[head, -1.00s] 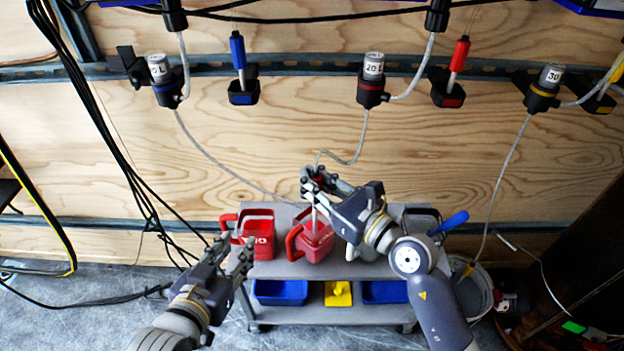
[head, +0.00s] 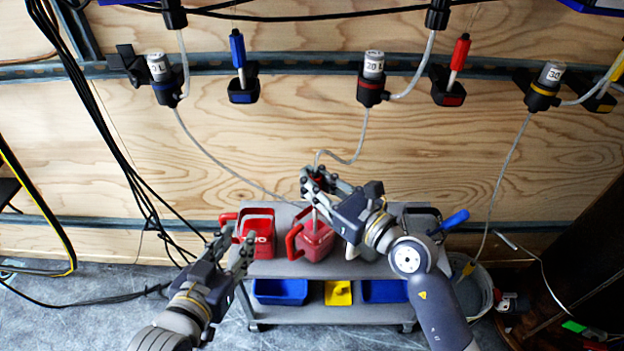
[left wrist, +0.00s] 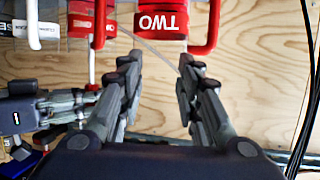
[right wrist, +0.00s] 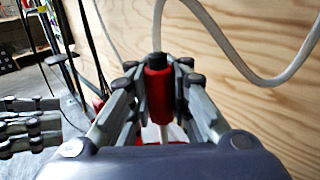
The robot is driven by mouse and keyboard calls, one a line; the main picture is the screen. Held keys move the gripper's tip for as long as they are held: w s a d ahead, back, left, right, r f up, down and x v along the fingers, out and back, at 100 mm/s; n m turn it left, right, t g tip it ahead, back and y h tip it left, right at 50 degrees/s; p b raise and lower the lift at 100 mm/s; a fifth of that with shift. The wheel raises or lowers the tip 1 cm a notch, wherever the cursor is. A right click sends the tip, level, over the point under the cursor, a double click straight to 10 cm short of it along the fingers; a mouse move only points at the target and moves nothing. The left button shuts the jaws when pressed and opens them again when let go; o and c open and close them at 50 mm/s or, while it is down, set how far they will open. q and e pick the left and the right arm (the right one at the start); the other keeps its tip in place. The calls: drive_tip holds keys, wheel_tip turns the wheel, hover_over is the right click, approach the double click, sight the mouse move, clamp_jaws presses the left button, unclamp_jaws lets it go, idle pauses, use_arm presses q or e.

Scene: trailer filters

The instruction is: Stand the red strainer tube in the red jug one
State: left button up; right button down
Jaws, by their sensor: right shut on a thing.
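The red strainer tube has a red grip (right wrist: 158,92) and a thin pale shaft (head: 315,218). My right gripper (head: 317,181) is shut on the red grip and holds the tube roughly upright over the middle red jug (head: 320,243). The shaft's lower end reaches the jug's mouth area; I cannot tell how deep it is. No label is readable on this jug in the head view. A second red jug (head: 257,238), marked TWO in the left wrist view (left wrist: 162,22), stands to its left.
The jugs stand on a grey cart (head: 290,268) with blue bins (head: 280,291) and a yellow item (head: 338,293) below. A pale hose (head: 345,160) hangs close to my right gripper. A blue-handled tool (head: 452,222) is at the cart's right.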

use_arm(q)
drive_tip(key=shift+w+r, duration=0.15)
drive_tip(key=shift+r, duration=0.15)
drive_tip(key=shift+w+d+r+t+h+b, duration=0.2)
drive_tip(key=shift+r+t, duration=0.25)
drive_tip(key=shift+r, duration=0.15)
drive_tip(key=shift+w+d+r+t+h+b, duration=0.15)
drive_tip(key=shift+r+t, duration=0.25)
drive_tip(key=shift+r, duration=0.2)
drive_tip(key=shift+w+d+r+t+h+b, duration=0.1)
drive_tip(key=shift+w+d+r+t, duration=0.1)
drive_tip(key=shift+r+t, duration=0.35)
use_arm(e)
drive_tip(key=shift+f, duration=0.7)
use_arm(q)
drive_tip(key=shift+r, duration=0.1)
use_arm(e)
drive_tip(key=c, duration=1.4)
unclamp_jaws()
use_arm(q)
drive_tip(key=shift+w, duration=0.1)
use_arm(e)
drive_tip(key=v, duration=1.2)
drive_tip(key=shift+f, duration=0.1)
